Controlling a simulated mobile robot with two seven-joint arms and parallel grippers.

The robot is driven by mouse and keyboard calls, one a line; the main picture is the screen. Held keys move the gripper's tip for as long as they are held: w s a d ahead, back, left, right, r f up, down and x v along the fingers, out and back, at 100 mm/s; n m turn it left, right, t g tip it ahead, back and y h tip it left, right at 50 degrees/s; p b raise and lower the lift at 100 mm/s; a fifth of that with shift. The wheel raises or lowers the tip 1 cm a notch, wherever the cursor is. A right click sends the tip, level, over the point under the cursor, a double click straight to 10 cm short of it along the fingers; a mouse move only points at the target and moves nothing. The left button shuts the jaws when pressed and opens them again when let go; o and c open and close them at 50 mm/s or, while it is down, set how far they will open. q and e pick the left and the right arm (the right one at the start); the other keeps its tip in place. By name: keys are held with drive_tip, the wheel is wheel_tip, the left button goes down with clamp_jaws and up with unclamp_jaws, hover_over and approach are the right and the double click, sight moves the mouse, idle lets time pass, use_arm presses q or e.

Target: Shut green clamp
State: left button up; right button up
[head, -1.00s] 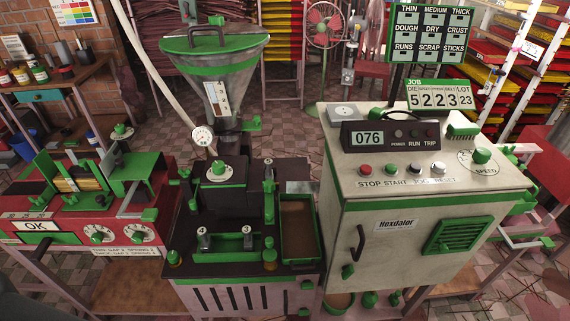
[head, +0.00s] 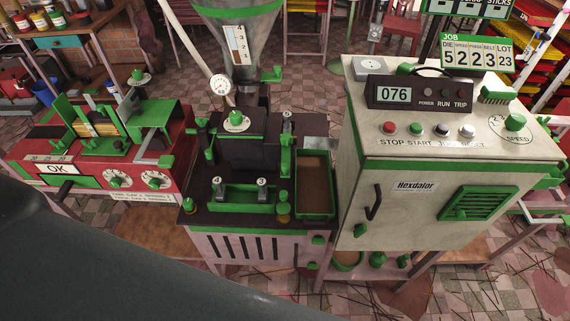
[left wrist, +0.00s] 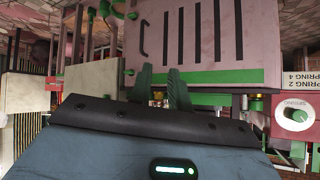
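The black-topped extruder (head: 225,215) stands in the middle of the head view. A green upright lever-like part (head: 286,160) is on the right of its dark block, and another green part (head: 203,135) is on the left. I cannot tell for sure which is the clamp, or whether it is shut. My left gripper (left wrist: 160,90) shows in the left wrist view with two dark green fingers apart, in front of the extruder's pink slotted front (left wrist: 205,40). Small yellowish and green parts show between the fingers, and I cannot tell whether they touch. My right gripper is in neither view.
A white control cabinet (head: 450,205) stands close on the right. A red machine (head: 80,178) with dials stands on the left. A brown-bottomed green tray (head: 314,190) lies beside the block. A gauge (head: 220,85) and hopper (head: 240,40) rise behind.

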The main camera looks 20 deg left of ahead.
use_arm(q)
drive_tip(key=w+r+m+t+b, duration=0.1)
drive_tip(key=w+m, duration=0.1)
drive_tip(key=w+d+r+m+b, duration=0.1)
drive_tip(key=w+r+m, duration=0.1)
drive_tip(key=w+d+r+m+t+b, duration=0.1)
drive_tip(key=w+r+m, duration=0.1)
drive_tip(key=shift+w+t+h, duration=0.3)
drive_tip(key=shift+w, duration=0.1)
clamp_jaws()
drive_tip(key=w+d+r+m+t+h+b, duration=0.1)
drive_tip(key=w+r+m+t+b, duration=0.15)
drive_tip(key=r+m, duration=0.35)
drive_tip(key=w+d+r+m+t+h+b, duration=0.1)
drive_tip(key=w+d+r+m+t, duration=0.2)
drive_tip(key=r, duration=0.5)
drive_tip(key=w+a+m+b, duration=0.1)
drive_tip(key=w, duration=1.2)
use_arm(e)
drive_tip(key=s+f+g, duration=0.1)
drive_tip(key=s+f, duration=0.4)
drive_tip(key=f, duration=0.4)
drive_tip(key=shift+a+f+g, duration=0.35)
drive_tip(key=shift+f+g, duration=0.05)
use_arm(q)
drive_tip(key=shift+w+g, duration=0.1)
drive_tip(key=shift+g, duration=0.15)
